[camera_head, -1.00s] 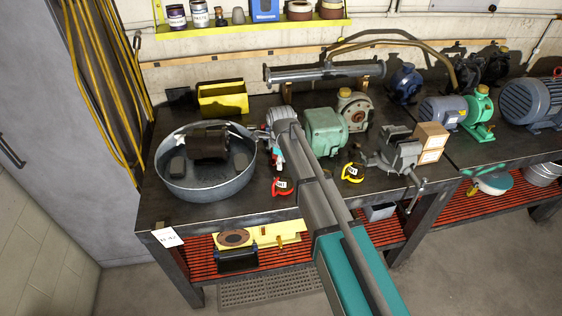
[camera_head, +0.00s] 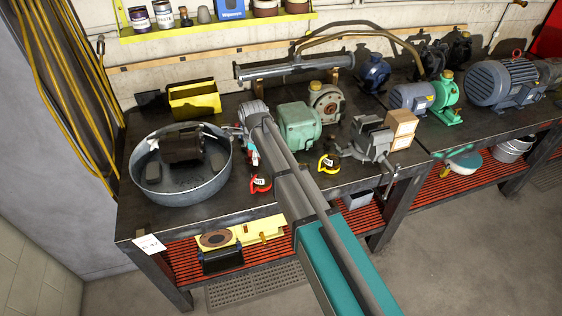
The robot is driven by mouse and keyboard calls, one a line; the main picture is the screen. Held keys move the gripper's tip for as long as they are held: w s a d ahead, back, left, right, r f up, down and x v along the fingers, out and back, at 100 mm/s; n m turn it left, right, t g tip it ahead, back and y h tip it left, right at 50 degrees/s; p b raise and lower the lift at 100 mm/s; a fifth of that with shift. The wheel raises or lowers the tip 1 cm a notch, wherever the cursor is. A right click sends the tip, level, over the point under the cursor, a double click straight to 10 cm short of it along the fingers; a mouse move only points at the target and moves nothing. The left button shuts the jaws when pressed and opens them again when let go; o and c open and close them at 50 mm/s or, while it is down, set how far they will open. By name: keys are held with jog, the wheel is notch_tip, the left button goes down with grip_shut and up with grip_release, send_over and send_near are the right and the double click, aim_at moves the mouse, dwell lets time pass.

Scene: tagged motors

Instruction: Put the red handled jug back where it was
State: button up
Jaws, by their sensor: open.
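A red handle with a white tag (camera_head: 260,184) shows on the workbench (camera_head: 140,222), just right of the round metal tub. I take it for the red handled jug; its body is too small and dark to make out. A similar yellow handle with a tag (camera_head: 328,163) is farther right. My gripper (camera_head: 253,158) hangs at the end of my arm, beside the tub and just behind the red handle in the picture. It is open. My arm hides part of it, and I cannot tell if it touches the handle.
The metal tub (camera_head: 222,178) with a dark motor (camera_head: 181,145) in it stands left of my gripper. A green motor (camera_head: 298,127) and a vise (camera_head: 372,140) stand to the right. A yellow bin (camera_head: 192,100) is behind. The bench's front left is bare.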

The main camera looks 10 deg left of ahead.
jog(key=s+d+n, duration=0.3)
jog(key=d+n, duration=0.5)
jog(key=d, duration=1.6)
jog(key=s+d+n, duration=0.4)
jog(key=s+d, duration=0.1)
jog(key=d, duration=0.4)
jog(key=s+d+n, duration=0.4)
jog(key=d+n, duration=0.1)
jog(key=d, duration=0.5)
jog(key=shift+s, duration=0.4)
